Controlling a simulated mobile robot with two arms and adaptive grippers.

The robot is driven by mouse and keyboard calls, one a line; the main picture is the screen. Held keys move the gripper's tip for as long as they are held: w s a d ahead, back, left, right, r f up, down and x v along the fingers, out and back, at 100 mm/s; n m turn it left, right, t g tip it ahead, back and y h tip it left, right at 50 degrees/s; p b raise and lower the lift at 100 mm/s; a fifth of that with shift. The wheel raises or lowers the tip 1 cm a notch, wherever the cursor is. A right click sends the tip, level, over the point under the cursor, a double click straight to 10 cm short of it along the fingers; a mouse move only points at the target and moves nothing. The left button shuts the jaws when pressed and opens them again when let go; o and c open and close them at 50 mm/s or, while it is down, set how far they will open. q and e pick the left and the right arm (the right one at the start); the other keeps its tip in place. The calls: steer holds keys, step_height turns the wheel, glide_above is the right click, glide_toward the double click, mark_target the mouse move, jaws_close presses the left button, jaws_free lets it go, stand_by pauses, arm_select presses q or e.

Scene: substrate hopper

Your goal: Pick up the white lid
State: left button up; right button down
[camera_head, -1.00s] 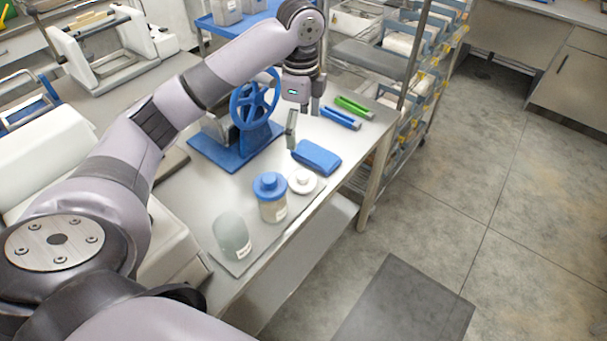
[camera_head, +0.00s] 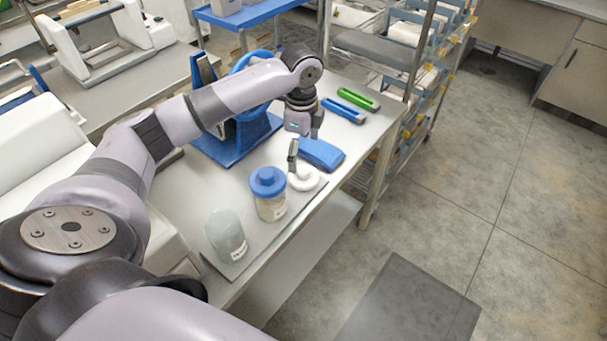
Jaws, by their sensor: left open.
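The white lid (camera_head: 304,180) is a small round disc with a raised knob. It lies on the grey table near its front edge, right of the blue-capped jar. My left gripper (camera_head: 304,150) points down just behind and above the lid. Its fingers are apart, one near the lid's back left side and one over the blue cloth. Nothing is held between them. Whether a fingertip touches the lid cannot be told. My right gripper is not in view.
A blue-capped jar (camera_head: 269,194) and a translucent container (camera_head: 226,236) stand left of the lid. A folded blue cloth (camera_head: 322,154) lies behind it. A blue-handled tool (camera_head: 343,111) and a green one (camera_head: 358,98) lie farther back. A blue hopper base (camera_head: 232,149) stands behind my arm.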

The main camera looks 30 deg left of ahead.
mark_target(303, 170)
arm_select(q)
step_height(303, 170, down, 3)
steer(key=shift+w+f, duration=0.15)
steer(key=shift+f, duration=0.05)
steer(key=shift+d+f+p, duration=0.1)
steer(key=shift+f+p, duration=0.4)
step_height(303, 170, down, 4)
steer(key=shift+r+p, duration=0.15)
steer(key=shift+p, duration=0.4)
steer(key=shift+f, duration=0.35)
steer(key=shift+d, duration=0.1)
steer(key=shift+c, duration=0.2)
steer(key=c, duration=0.9)
steer(key=shift+o, duration=0.2)
steer(key=shift+r, duration=0.15)
